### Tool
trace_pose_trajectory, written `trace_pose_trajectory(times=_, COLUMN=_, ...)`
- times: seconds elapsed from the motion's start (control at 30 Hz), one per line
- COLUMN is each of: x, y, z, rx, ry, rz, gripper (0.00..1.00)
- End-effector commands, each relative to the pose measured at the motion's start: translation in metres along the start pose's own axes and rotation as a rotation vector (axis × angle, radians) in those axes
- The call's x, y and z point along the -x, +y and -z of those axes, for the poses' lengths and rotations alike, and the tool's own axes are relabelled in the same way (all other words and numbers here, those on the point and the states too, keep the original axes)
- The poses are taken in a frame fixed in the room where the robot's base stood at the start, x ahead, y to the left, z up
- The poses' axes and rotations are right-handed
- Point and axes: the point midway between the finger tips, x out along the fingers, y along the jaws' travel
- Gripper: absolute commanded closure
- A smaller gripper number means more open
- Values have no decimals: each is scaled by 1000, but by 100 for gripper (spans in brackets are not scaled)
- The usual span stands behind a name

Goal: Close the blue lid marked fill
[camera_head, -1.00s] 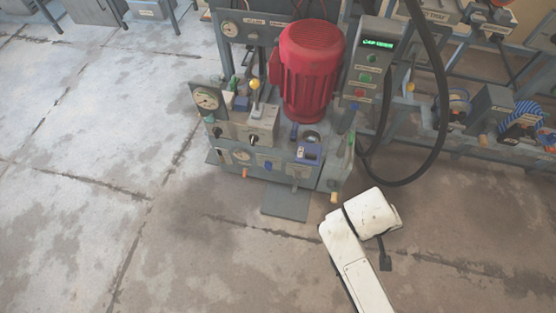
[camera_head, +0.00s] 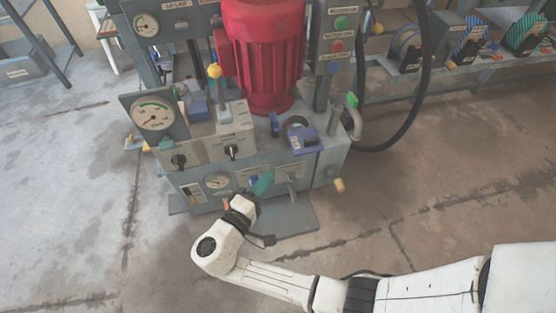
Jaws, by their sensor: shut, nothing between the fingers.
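A blue piece with a pale label (camera_head: 305,141) sits on the top front right of the press (camera_head: 250,165), just in front of a round dark opening (camera_head: 297,122). It looks like the blue lid, swung off the opening, but its lettering is too small to read. A smaller dark blue upright piece (camera_head: 274,124) stands left of the opening. My gripper (camera_head: 263,184) shows teal fingers, shut and empty. It is in front of the press's front panel, below and left of the blue lid, and apart from it.
A red motor (camera_head: 262,60) rises behind the opening. A yellow-knobbed lever (camera_head: 214,72) and a gauge (camera_head: 155,115) stand to the left. Floor at the right is clear.

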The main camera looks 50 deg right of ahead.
Motion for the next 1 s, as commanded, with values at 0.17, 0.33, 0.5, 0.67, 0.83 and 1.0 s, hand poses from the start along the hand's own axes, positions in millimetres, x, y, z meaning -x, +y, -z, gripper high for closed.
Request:
trace_pose_trajectory(times=0.17, x=-6, y=-1, z=3, rx=-2, ry=7, rz=-16, gripper=100)
trace_pose_trajectory(times=0.33, x=-33, y=-2, z=2, rx=-3, ry=3, rz=-15, gripper=100)
trace_pose_trajectory(times=0.5, x=-67, y=-2, z=2, rx=-3, ry=3, rz=-14, gripper=100)
trace_pose_trajectory(times=0.67, x=-98, y=-2, z=2, rx=-3, ry=3, rz=-14, gripper=100)
trace_pose_trajectory(times=0.83, x=-115, y=-1, z=-14, rx=-1, ry=5, rz=-14, gripper=100)
trace_pose_trajectory(times=1.0, x=-125, y=0, z=-23, rx=-2, ry=6, rz=-14, gripper=100)
